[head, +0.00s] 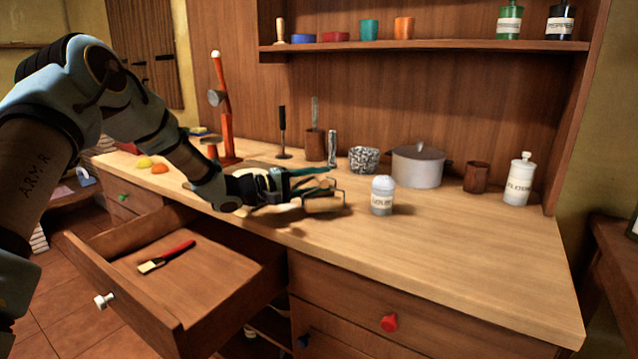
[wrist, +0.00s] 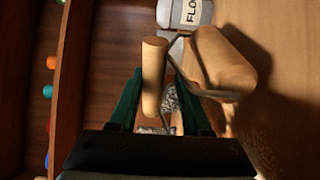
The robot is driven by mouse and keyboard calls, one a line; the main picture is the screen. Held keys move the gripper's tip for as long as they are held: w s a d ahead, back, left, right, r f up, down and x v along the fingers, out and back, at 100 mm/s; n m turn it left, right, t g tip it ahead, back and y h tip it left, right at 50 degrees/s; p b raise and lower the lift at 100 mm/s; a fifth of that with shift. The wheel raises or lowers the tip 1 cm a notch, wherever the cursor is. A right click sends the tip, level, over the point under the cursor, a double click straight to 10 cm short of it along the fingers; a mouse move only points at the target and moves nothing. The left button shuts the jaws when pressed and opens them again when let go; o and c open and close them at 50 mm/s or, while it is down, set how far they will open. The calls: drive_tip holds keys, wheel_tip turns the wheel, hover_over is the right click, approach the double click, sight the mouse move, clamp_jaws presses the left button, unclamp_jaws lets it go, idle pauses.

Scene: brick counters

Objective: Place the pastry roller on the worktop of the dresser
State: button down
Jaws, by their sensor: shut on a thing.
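The pastry roller (head: 325,203) has a pale wooden handle, a metal frame and a wooden roller. In the wrist view its handle (wrist: 152,80) stands between the two green fingers, and its thicker roller (wrist: 226,62) lies to the right of them. My gripper (head: 312,182) is shut on the handle and holds the roller low over the worktop (head: 455,250) of the dresser. A shadow falls close by on the wood. I cannot tell whether the roller touches the worktop. My gripper (wrist: 155,85) hides part of the wood.
A flour jar (head: 382,197) stands just right of the roller. A grey pot (head: 418,166), a speckled bowl (head: 364,159) and a white canister (head: 519,180) stand behind. An open drawer (head: 215,290) with a red-handled brush (head: 167,257) juts out below. The worktop's front right is clear.

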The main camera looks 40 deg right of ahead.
sight(319, 192)
drive_tip(key=shift+f, duration=0.6)
drive_tip(key=shift+f+b, duration=0.6)
drive_tip(key=shift+b, duration=0.2)
drive_tip(key=shift+a+f, duration=0.1)
drive_tip(key=shift+f, duration=0.1)
drive_tip(key=c, duration=0.8)
unclamp_jaws()
drive_tip(key=shift+f, duration=0.1)
drive_tip(key=shift+o, duration=0.6)
drive_tip(key=shift+f, duration=0.1)
drive_tip(key=o, duration=0.3)
drive_tip(key=shift+r, duration=0.2)
drive_tip(key=shift+r, duration=0.2)
